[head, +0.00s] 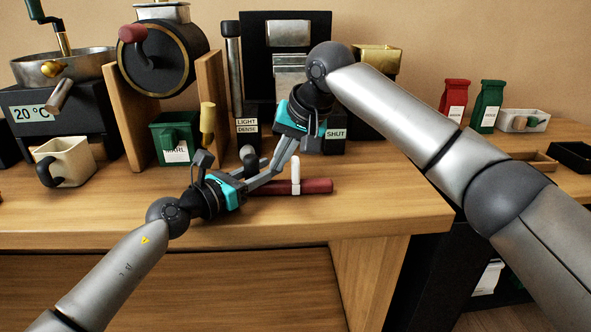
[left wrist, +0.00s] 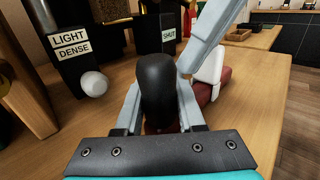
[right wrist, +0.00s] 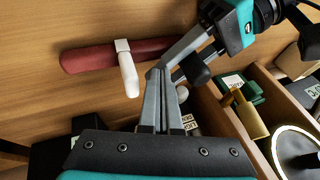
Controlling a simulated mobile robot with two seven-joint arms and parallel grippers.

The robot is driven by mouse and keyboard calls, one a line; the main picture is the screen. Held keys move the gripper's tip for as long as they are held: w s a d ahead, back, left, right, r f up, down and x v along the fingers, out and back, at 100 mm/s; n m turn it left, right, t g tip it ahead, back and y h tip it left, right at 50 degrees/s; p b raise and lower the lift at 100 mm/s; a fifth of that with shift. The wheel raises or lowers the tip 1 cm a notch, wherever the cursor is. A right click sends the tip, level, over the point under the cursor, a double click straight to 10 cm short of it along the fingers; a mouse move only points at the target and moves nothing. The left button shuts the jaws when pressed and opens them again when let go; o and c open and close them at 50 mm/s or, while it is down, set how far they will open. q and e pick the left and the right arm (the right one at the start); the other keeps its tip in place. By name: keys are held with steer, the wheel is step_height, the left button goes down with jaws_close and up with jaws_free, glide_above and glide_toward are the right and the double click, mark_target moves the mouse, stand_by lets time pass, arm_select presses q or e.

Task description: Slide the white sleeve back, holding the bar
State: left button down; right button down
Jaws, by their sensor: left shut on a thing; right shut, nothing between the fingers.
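A dark red bar (head: 318,186) lies along the front of the wooden bench. A white sleeve (head: 295,176) with an upright tab is around it; it also shows in the right wrist view (right wrist: 128,74). My left gripper (head: 270,178) is shut at the bar's left end. A black rounded knob (left wrist: 158,85) stands between its fingers in the left wrist view and hides most of the grip. My right gripper (right wrist: 157,74) is shut and empty. Its tips are close to the left fingers, on the knob side of the sleeve; I cannot tell whether they touch the sleeve.
Behind stand a block labelled LIGHT DENSE (head: 247,130), a SHUT label (head: 336,134) and a green bin (head: 176,135). A cream mug (head: 66,162) stands at left. The bench right of the bar is clear.

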mark_target(314, 182)
arm_select(q)
steer(key=shift+f, duration=0.3)
arm_select(e)
steer(key=shift+d, duration=0.1)
steer(key=shift+d, duration=3.4)
steer(key=shift+a, duration=0.15)
steer(key=shift+r, duration=0.1)
steer(key=shift+r, duration=1.7)
steer(key=r, duration=0.1)
steer(key=a+r, duration=0.1)
steer(key=r, duration=0.1)
steer(key=shift+r, duration=0.2)
